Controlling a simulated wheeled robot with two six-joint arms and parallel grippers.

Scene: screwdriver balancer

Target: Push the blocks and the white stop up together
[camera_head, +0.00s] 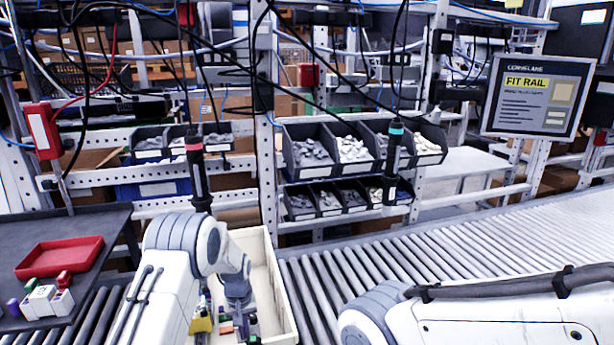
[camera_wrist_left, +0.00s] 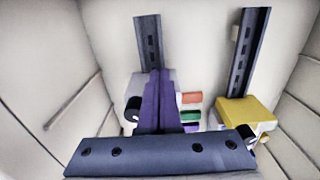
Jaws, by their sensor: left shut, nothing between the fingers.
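My left gripper (camera_head: 243,322) is down inside the cream bin. In the left wrist view its dark purple fingers (camera_wrist_left: 158,98) are shut with nothing between them. Small blocks with orange (camera_wrist_left: 191,98), green (camera_wrist_left: 190,115) and purple ends lie just right of the fingers. A grey block (camera_wrist_left: 128,88) is partly hidden left of them. A yellow block (camera_wrist_left: 243,113) stands further right; it also shows in the head view (camera_head: 201,325). I cannot pick out the white stop for certain, nor tell whether the fingers touch a block. My right gripper is out of view.
Dark slotted rail pieces (camera_wrist_left: 148,45) (camera_wrist_left: 247,55) show in the bin. The bin's walls (camera_head: 275,290) enclose the left gripper closely. Left of it, a dark table holds a red tray (camera_head: 60,257) and several white blocks (camera_head: 42,299). A roller conveyor (camera_head: 400,265) lies right.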

